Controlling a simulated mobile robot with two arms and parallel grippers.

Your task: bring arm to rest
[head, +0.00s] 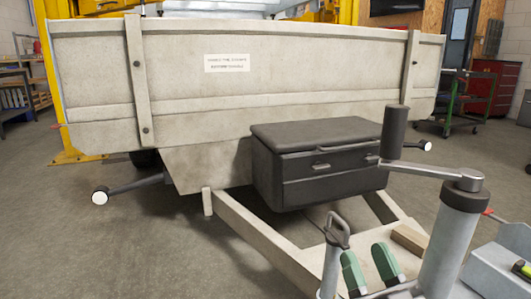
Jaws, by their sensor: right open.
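My right gripper (367,262) is at the bottom, right of centre. Its two green fingers stand apart with nothing visible between them. It is in front of the pale trailer drawbar, left of the grey crank post (450,240). The post has a metal crank arm and a dark upright handle (394,135). The trailer (200,90) has pale side boards and a small white label (227,63). A dark storage box (320,165) sits on the drawbar. My left gripper is not in view.
A metal post with a looped top (337,232) stands close left of my right gripper. A grey tray (490,275) is at the lower right edge. The concrete floor (150,245) at left is clear. A green trolley (465,105) and red cabinet (496,85) stand behind.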

